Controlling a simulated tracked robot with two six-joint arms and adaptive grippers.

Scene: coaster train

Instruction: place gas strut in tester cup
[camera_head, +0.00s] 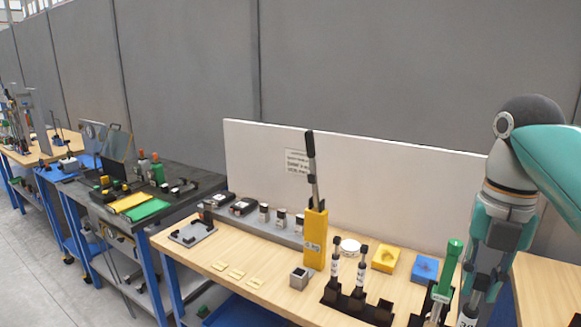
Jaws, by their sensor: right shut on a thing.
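My right gripper (478,304) is low at the right of the bench, at the bottom edge of the picture. It is shut on a white-labelled cylinder that looks like a gas strut (467,320), mostly cut off by the frame. Two similar struts (335,268) (361,271) stand upright in a black rack (345,299). A small grey block with a dark square opening (300,278), perhaps the tester cup, stands in front of a tall yellow post (315,240). A black lever (311,158) rises from the post. The held strut is well right of both. My left gripper is not in view.
A green-handled tool (448,266) stands close left of my right gripper. Yellow (385,258) and blue (425,268) blocks and a white round piece (349,246) sit behind the rack. A white panel (255,160) backs the bench. The wood front left holds thin yellow plates (236,273).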

